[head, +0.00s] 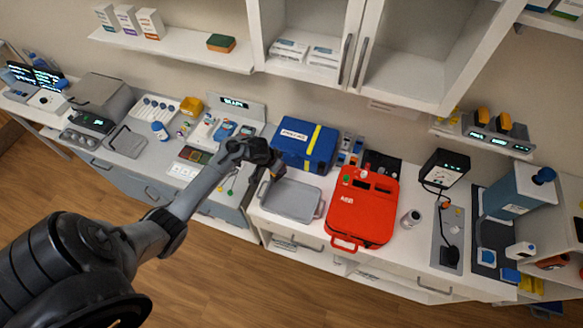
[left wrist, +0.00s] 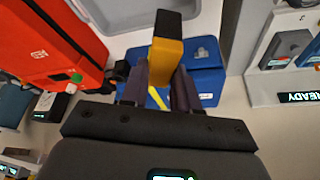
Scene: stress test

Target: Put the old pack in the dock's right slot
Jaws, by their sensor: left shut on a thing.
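My left gripper (head: 280,172) is over the counter, between the grey tray and the blue case in the head view. In the left wrist view, its fingers (left wrist: 167,88) are shut on a yellow pack with a black end (left wrist: 168,52). The pack is hidden or too small to tell in the head view. A dock with several small lit displays (head: 497,141) stands on the right wall shelf. Two orange-yellow packs (head: 482,116) (head: 504,122) sit at its left and middle. No pack shows at its right end. My right gripper is not in view.
A red AED case (head: 366,210) lies right of an empty grey tray (head: 290,200). A blue case (head: 306,145) stands behind the tray. A blue-grey container (head: 514,190) stands at the right. Upper cabinets (head: 408,60) overhang the counter. The floor in front is clear.

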